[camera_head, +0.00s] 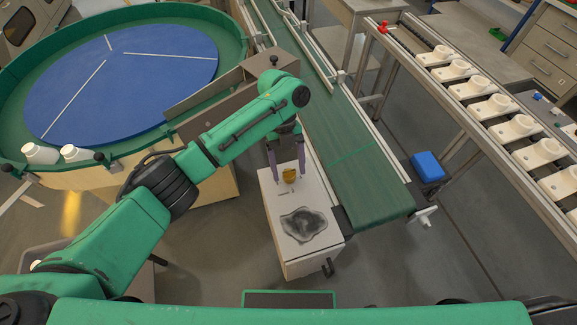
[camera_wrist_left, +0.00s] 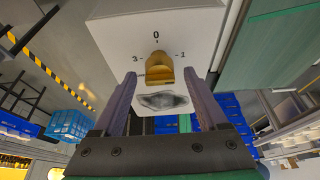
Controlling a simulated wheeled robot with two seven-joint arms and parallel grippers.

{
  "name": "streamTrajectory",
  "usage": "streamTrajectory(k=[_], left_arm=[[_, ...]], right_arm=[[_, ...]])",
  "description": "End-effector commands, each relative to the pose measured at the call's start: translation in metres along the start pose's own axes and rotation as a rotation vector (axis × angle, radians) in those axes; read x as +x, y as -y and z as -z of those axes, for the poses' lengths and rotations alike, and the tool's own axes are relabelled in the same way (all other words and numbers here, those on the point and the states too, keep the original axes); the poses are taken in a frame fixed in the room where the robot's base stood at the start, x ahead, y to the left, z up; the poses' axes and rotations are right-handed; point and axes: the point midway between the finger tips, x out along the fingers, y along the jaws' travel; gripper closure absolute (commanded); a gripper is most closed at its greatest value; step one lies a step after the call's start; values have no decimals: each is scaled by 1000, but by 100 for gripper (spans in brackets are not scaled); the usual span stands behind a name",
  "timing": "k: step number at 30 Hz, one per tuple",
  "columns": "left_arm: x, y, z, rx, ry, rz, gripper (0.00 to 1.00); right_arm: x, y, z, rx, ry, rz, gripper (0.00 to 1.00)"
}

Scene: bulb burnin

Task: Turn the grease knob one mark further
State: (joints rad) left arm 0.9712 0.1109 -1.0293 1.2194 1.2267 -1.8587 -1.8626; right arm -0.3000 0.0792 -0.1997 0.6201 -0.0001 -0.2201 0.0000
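The grease knob (camera_head: 289,175) is a small brass-yellow knob on the pale top of a white box (camera_head: 305,255). In the left wrist view the knob (camera_wrist_left: 160,68) has the marks 0 above it, 1 to its right and 3 to its left; the lower side is hidden by the knob. I cannot tell clearly which mark it points to. My left gripper (camera_head: 288,179) is open, with one purple-grey finger on each side of the knob. In the wrist view, gaps show between the knob and both fingers (camera_wrist_left: 163,90). My right gripper is not in view.
A dark grease smear (camera_head: 304,224) lies on the box top in front of the knob. A green conveyor belt (camera_head: 350,150) runs close along the box's right. A blue round table (camera_head: 120,75) stands at the left, and a rack of white sockets (camera_head: 515,128) at the right.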

Motion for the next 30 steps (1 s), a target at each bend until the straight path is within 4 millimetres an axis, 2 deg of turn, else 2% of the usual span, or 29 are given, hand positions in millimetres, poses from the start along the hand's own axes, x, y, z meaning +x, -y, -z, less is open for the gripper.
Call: streamTrajectory(k=[6, 10, 13, 16, 21, 25, 30], left_arm=[[-1, 0, 0, 0, 1, 1, 24], [-13, 0, -1, -1, 2, 2, 24], [-34, 1, -2, -1, 4, 3, 24], [-64, 1, -1, 0, 4, 4, 24], [-118, 0, 0, -4, 6, 0, 24], [-140, 0, 0, -2, 2, -1, 24], [-146, 0, 0, -1, 0, 0, 24]], right_arm=[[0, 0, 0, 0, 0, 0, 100], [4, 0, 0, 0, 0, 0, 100], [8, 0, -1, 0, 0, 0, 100], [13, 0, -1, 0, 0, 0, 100], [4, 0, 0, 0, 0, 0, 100], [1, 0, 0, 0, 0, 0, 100], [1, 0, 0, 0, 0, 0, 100]])
